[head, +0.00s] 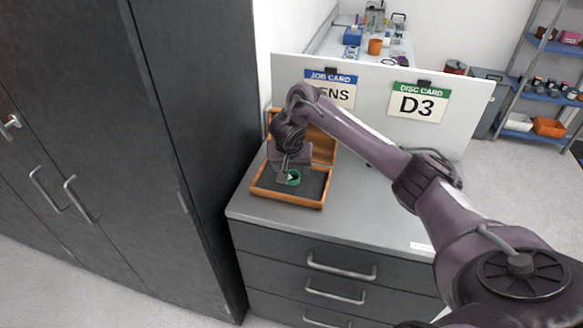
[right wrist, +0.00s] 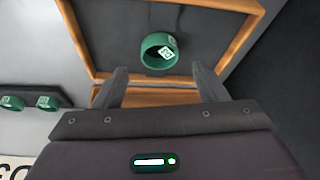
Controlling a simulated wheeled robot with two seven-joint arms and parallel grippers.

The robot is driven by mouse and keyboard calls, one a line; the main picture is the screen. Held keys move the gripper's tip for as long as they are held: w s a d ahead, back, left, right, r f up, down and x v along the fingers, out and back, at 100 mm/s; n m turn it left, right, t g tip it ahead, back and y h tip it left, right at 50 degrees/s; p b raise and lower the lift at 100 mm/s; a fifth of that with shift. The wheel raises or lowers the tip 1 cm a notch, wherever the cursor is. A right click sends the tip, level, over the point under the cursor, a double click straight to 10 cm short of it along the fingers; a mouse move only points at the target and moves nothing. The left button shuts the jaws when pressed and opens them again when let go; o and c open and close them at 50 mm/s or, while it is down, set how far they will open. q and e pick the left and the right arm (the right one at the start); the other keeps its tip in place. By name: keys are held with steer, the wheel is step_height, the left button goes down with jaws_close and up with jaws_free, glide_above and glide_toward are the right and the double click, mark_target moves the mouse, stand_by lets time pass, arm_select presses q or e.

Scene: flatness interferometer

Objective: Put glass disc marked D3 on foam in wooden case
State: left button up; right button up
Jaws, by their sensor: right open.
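A green-rimmed disc (head: 293,178) with a small white label rests on the dark foam (head: 312,184) inside the open wooden case (head: 290,199). It also shows in the right wrist view (right wrist: 159,50), but I cannot read its mark there. My right gripper (right wrist: 161,80) is open, with the disc just beyond its two fingertips and no finger touching it in that view. In the head view my right gripper (head: 284,176) is low over the case and partly covers it. My left gripper is in neither view.
Two more green discs (right wrist: 28,103) sit on a dark holder at the left of the right wrist view. A white board with a disc card reading D3 (head: 418,103) and a partly hidden job card (head: 332,88) stands behind the case. A tall dark cabinet (head: 190,130) is close on the left.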

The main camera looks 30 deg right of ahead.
steer(key=p+v, duration=0.6)
steer(key=v, duration=0.1)
steer(key=shift+r, duration=0.2)
